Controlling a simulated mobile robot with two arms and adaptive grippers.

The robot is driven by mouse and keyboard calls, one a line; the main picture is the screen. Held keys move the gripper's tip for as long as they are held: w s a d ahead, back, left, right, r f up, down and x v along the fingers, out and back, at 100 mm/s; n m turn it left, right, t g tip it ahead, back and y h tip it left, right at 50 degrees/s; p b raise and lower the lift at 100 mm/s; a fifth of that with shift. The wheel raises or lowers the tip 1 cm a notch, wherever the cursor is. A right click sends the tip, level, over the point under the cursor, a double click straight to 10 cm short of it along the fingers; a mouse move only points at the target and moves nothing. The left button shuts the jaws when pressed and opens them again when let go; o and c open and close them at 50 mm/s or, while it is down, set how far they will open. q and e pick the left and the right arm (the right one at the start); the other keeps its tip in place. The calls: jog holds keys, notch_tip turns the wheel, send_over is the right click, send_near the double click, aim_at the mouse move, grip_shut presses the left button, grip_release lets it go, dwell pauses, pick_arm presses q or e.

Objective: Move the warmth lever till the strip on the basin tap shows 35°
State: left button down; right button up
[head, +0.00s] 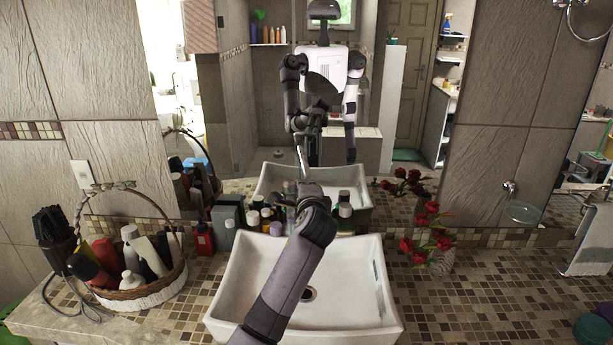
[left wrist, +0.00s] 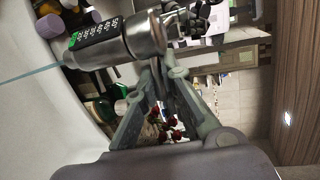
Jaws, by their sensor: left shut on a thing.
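The basin tap (left wrist: 115,42) is a metal cylinder, seen sideways in the left wrist view. Its dark strip (left wrist: 97,38) carries a column of pale figures, with a green patch at the left end; I cannot read the setting surely. My left gripper (left wrist: 163,76) is shut on the warmth lever at the tap's end; its fingers hide most of the lever. In the head view my left gripper (head: 314,194) reaches over the white basin (head: 232,275), and my arm hides the tap. My right gripper shows directly in neither view.
Bottles (head: 228,232) stand behind the basin on the left. A wicker basket (head: 150,290) of toiletries is further left. A vase of red flowers (head: 440,262) stands right of the basin. A mirror behind reflects me.

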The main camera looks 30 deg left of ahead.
pick_arm(q)
jog(key=shift+s+m+t+h+p, duration=0.2)
jog(key=shift+m+t+h+p, duration=0.1)
jog(key=shift+h, duration=0.2)
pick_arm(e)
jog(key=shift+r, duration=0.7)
pick_arm(q)
jog(key=shift+f, duration=0.1)
jog(key=c, duration=1.7)
grip_release()
jog(key=shift+a, duration=0.1)
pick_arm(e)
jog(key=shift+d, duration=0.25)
pick_arm(q)
jog(key=v, duration=1.2)
